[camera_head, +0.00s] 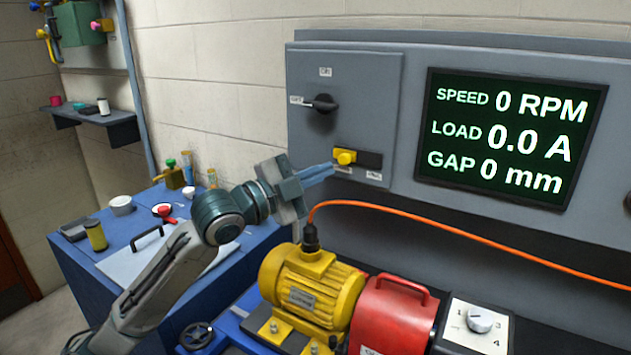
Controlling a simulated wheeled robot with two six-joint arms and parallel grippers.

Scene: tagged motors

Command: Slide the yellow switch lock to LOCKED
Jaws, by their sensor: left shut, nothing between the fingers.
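The yellow switch lock (344,156) is a small yellow slider at the left end of a dark slot (369,159) on the grey cabinet door (340,85). Small labels sit below the slot, too small to read. A black rotary switch (323,103) is above the lock. My left gripper (331,171) is shut and empty, its blue fingers pointing right, with the tips just below and left of the yellow lock. I cannot tell whether they touch it. My right gripper is not in view.
A yellow motor (308,285) and red guard (394,315) stand below the cabinet. An orange cable (420,219) runs right from the motor. A dark display (507,140) reads 0 RPM, 0.0 A, 0 mm. A blue bench (85,270) with small items is at left.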

